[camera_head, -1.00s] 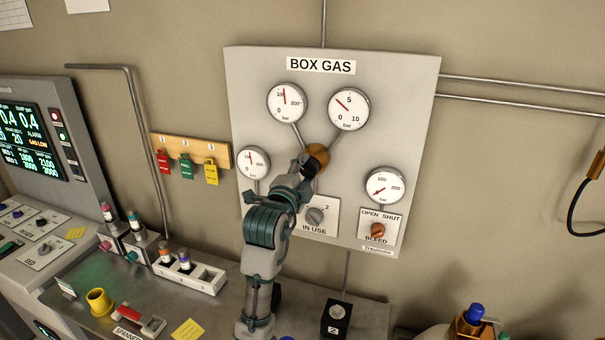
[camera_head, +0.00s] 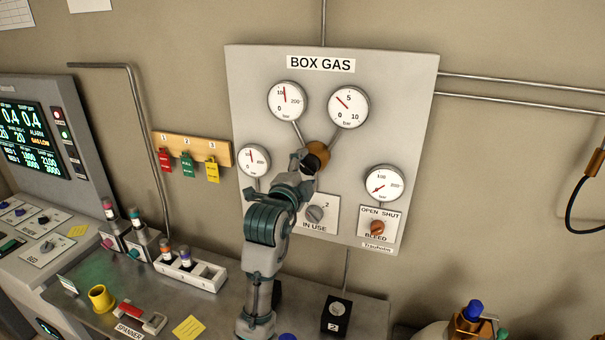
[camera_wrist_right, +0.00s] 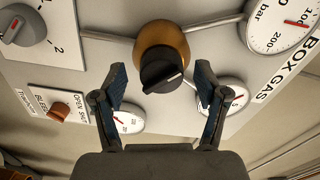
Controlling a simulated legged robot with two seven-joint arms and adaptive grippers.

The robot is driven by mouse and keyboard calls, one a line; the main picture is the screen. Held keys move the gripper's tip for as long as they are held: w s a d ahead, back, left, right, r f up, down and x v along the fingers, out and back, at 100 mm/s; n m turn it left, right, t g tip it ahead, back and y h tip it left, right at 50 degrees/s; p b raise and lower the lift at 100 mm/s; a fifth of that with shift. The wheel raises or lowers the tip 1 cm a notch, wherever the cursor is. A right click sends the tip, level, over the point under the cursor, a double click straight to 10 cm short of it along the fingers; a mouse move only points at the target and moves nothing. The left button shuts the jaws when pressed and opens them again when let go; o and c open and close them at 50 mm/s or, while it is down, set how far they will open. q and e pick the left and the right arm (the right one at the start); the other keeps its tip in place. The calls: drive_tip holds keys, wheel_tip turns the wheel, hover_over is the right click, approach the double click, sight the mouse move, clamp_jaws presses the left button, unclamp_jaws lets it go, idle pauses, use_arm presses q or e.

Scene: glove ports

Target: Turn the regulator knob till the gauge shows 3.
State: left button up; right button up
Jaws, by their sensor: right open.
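The brass regulator (camera_head: 320,150) sits mid-panel, below and between the two upper gauges. Its black knob (camera_wrist_right: 162,72) has a white line and faces the right wrist camera. The 0–10 bar gauge (camera_head: 348,107) is at upper right of the regulator; its needle points up and left, between 0 and 5. I cannot read it exactly. My right gripper (camera_wrist_right: 160,75) is open, its two fingers on either side of the knob, with visible gaps and no clear contact. In the head view, my right gripper (camera_head: 308,162) partly hides the knob. My left gripper is not in view.
The grey BOX GAS panel (camera_head: 400,80) also carries a 0–200 gauge (camera_head: 287,101), two smaller gauges, the IN USE selector (camera_head: 315,213) and the orange BLEED knob (camera_head: 377,227). Coloured tags (camera_head: 187,165) hang at left. The bench (camera_head: 215,310) below holds small items.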

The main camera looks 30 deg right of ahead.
drive_tip(key=v, duration=1.2)
